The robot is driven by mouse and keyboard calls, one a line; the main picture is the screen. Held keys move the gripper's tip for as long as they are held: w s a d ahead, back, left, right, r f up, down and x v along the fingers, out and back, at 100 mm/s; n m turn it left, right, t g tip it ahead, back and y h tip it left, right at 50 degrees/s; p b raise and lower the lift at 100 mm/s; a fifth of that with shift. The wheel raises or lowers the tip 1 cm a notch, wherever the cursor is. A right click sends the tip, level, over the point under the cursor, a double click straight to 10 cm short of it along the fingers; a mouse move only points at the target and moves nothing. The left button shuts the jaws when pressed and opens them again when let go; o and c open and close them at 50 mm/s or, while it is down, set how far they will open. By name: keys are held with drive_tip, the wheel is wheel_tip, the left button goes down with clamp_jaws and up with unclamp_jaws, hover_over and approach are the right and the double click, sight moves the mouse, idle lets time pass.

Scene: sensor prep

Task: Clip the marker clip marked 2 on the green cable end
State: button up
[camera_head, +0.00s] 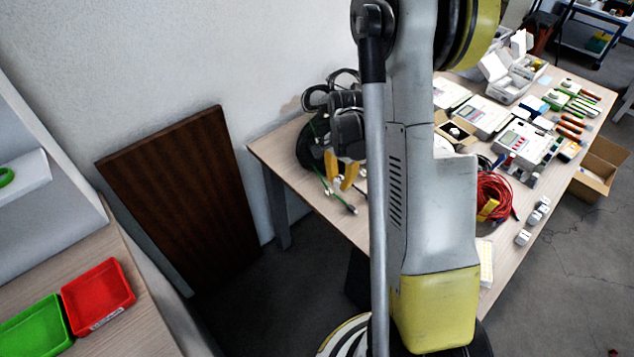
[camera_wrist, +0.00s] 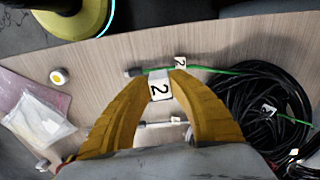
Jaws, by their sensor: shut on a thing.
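My gripper (camera_wrist: 161,80) has its yellow fingers closed on a white marker clip (camera_wrist: 160,91) marked 2. In the wrist view the green cable (camera_wrist: 215,70) runs from the black coil to a grey end (camera_wrist: 134,72), just beyond the fingertips. A small white tag (camera_wrist: 180,62) with a dark mark sits at the cable just right of the clip; its mark is hard to read. The held clip appears close to the cable, but I cannot tell whether they touch. In the head view my gripper (camera_head: 341,175) is over the table's left end, near the green cable end (camera_head: 351,209).
A black cable coil (camera_wrist: 262,105) lies to the right in the wrist view, with another white tag (camera_wrist: 269,110). A white cable end (camera_wrist: 142,125) shows between my fingers. In the head view a red cable coil (camera_head: 494,196) and several grey clips lie farther right on the table (camera_head: 285,148).

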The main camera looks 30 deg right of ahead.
sight(340, 198)
drive_tip(key=shift+s+d+f+m, duration=0.15)
drive_tip(key=shift+d+f+m, duration=0.15)
drive_tip(key=shift+d+f, duration=0.1)
drive_tip(key=shift+f+b, duration=1.5)
drive_tip(key=shift+f, duration=0.7)
drive_tip(key=shift+a+b, duration=0.1)
drive_tip(key=shift+b, duration=0.2)
drive_tip(key=shift+f+b, duration=0.9)
drive_tip(key=o, duration=0.9)
drive_tip(key=shift+r+p, duration=2.05)
drive_tip(key=shift+r, duration=1)
